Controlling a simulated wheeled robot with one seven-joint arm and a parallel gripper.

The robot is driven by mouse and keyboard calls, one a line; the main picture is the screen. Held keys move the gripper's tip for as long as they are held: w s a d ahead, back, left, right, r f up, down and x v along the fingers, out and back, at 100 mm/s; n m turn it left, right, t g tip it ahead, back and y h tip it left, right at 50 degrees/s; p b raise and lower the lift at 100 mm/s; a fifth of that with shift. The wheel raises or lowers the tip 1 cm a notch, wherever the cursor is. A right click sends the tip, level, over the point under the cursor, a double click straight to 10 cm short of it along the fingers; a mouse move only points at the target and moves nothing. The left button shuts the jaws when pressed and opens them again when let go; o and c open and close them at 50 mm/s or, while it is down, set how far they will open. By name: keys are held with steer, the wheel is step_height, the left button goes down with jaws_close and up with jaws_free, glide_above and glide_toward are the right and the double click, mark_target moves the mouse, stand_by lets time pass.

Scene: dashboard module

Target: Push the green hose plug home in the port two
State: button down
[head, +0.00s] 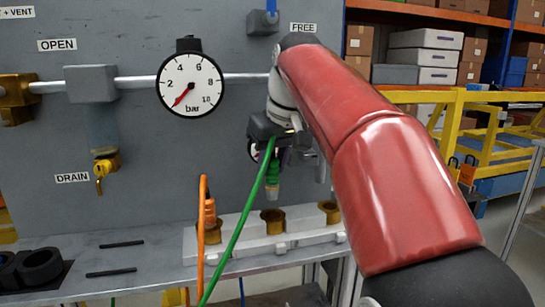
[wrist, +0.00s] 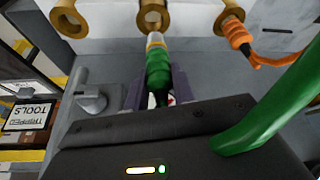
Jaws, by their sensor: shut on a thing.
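The green hose plug (head: 272,175) hangs upright, tip down, just above the middle brass port (head: 272,220) of the white block, with a small gap showing. In the wrist view the plug (wrist: 157,68) has its pale tip close to the middle port (wrist: 153,18). My gripper (wrist: 157,84) is shut on the plug, with a finger on either side. In the head view my gripper is partly hidden by its own body and the hose. The green hose (head: 242,228) runs down to the left; it also crosses the wrist view (wrist: 275,110).
An orange plug (head: 209,212) with an orange hose sits in the left port. The right port (head: 328,209) is empty. A gauge (head: 191,85), pipe (head: 140,83) and yellow drain valve (head: 103,170) are on the grey panel. Black rings (head: 40,265) lie on the bench's left.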

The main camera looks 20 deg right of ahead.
mark_target(273, 193)
steer(key=shift+f+b, duration=2)
steer(key=shift+f, duration=0.6)
steer(key=shift+f+b, duration=0.6)
steer(key=shift+f, duration=0.2)
steer(key=c, duration=1.1)
jaws_free()
